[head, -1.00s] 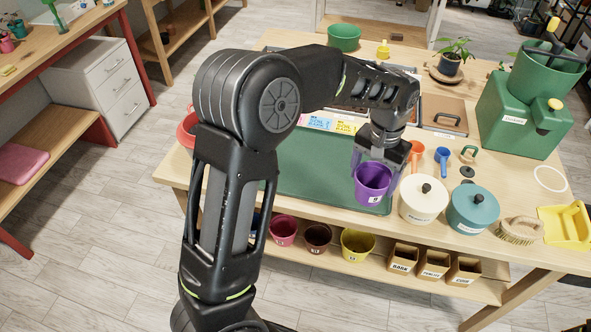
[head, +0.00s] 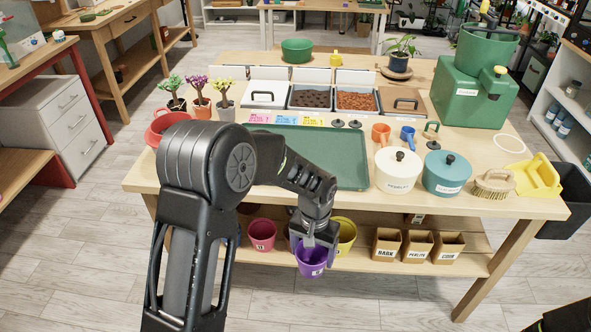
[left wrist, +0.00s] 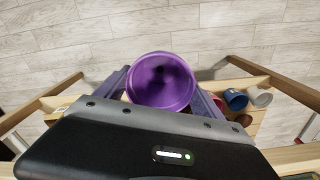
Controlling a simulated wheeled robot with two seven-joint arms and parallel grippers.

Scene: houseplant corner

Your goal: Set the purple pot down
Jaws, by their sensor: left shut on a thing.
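The purple pot (head: 311,262) hangs upright in my left gripper (head: 314,243), in front of the table's lower shelf (head: 352,262). In the left wrist view the pot (left wrist: 161,82) shows its open mouth between the two fingers, and it looks empty. My left gripper is shut on the pot near its rim. In the head view the pot overlaps the shelf's front edge, beside the yellow pot (head: 345,232). I cannot tell whether it touches anything below.
A magenta pot (head: 262,234) stands on the shelf to the left. Boxes marked bark, perlite and coir (head: 416,246) stand to the right. The green mat (head: 345,160) on the tabletop is bare. A white canister (head: 398,171) and a teal canister (head: 446,175) stand right of it.

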